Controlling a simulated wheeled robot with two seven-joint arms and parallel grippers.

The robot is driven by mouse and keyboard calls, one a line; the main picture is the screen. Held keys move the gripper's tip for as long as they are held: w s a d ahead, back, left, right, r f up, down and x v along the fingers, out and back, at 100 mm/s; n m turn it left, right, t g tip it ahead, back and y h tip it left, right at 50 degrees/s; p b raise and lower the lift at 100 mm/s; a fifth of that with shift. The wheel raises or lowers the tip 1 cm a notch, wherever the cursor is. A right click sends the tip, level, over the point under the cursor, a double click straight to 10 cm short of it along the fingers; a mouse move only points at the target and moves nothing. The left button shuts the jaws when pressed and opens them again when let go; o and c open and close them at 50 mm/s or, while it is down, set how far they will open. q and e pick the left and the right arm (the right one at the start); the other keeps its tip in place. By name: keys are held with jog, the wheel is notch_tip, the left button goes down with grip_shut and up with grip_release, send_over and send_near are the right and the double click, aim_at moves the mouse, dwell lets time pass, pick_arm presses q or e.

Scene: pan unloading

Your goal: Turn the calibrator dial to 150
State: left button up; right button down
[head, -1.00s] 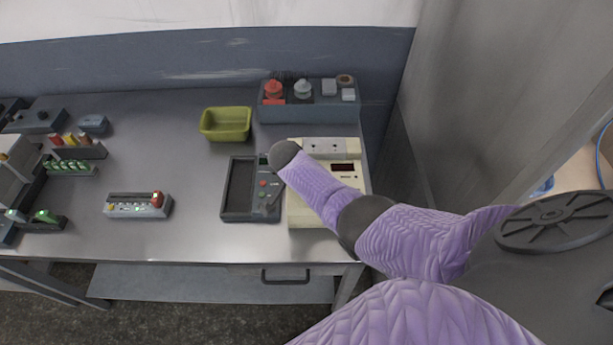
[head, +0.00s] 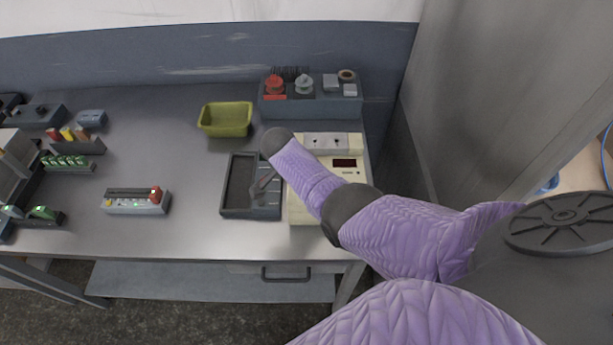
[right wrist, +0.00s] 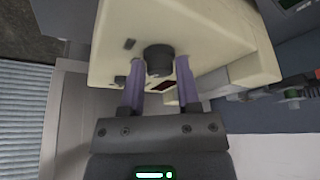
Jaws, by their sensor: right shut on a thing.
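The calibrator is a cream box (head: 346,178) at the right end of the bench, with a dark red display (head: 344,163) on its top. My right forearm covers its left part in the head view. In the right wrist view the cream box (right wrist: 115,50) carries a round black dial (right wrist: 158,60). My right gripper (right wrist: 160,66) is shut on the dial, with one purple finger on each side of it. The dial's scale and pointer cannot be read, and the display shows no legible figures. My left gripper is in neither view.
A dark tray device (head: 238,184) lies just left of the calibrator, partly under my right wrist. A yellow-green bin (head: 225,119) and a blue-grey holder (head: 308,108) stand behind. A grey box with a red knob (head: 136,201) sits left. Bare bench lies between.

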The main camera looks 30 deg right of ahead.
jog(key=shift+c, duration=1.6)
grip_release()
jog(key=shift+d, duration=0.1)
jog(key=shift+r, duration=0.1)
jog(key=p+v, duration=0.4)
jog(key=v, duration=0.5)
jog(key=shift+r, duration=0.3)
jog(key=shift+s, duration=0.1)
